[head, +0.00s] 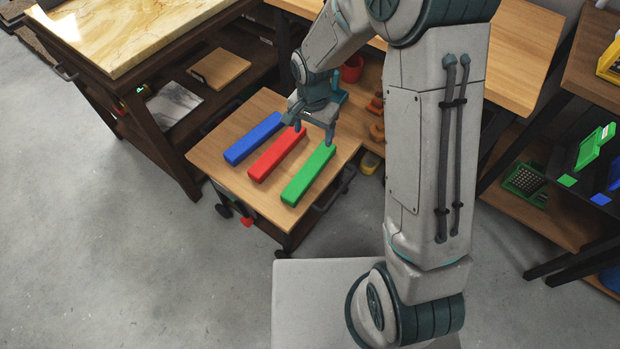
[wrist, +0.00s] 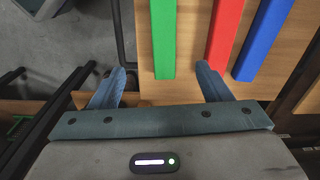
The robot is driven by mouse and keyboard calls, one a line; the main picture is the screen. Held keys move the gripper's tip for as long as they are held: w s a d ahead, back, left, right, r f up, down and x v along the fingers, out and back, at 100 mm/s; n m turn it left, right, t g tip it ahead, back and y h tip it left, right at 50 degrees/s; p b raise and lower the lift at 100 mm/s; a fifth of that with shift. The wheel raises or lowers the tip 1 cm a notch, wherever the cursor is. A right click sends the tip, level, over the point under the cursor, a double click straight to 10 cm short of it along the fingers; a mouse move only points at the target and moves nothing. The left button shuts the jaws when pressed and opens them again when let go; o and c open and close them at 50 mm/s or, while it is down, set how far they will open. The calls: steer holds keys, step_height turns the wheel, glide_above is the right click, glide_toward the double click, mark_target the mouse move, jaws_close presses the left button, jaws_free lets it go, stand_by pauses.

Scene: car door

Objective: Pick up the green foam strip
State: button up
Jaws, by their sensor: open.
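The green foam strip (head: 308,175) lies flat on the small wooden cart top, the rightmost of three strips in the head view. In the wrist view the green strip (wrist: 164,40) runs up from just beyond the finger gap, between the two fingers and nearer neither by much. My gripper (head: 312,128) is over the far end of the strips, fingers apart and empty. In the wrist view my gripper (wrist: 160,88) is open, its right finger near the red strip's end. Its height above the cart top is hard to tell.
The red strip (head: 277,154) and blue strip (head: 254,138) lie beside the green one on the cart top (head: 208,155). A red cup (head: 352,68) and orange parts (head: 376,118) are behind my gripper. Workbenches stand left and right; the floor at front left is clear.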

steer(key=b, duration=0.3)
glide_above(310, 169)
steer(key=f, duration=1.2)
steer(key=shift+w+a+f, duration=0.15)
steer(key=shift+a, duration=0.15)
steer(key=shift+s+d+f+b, duration=0.15)
steer(key=shift+f+b, duration=0.4)
steer(key=shift+f, duration=0.9)
steer(key=shift+s+d+f+b, duration=0.1)
steer(key=shift+f+b, duration=0.45)
steer(key=shift+f, duration=0.9)
steer(key=c, duration=1.1)
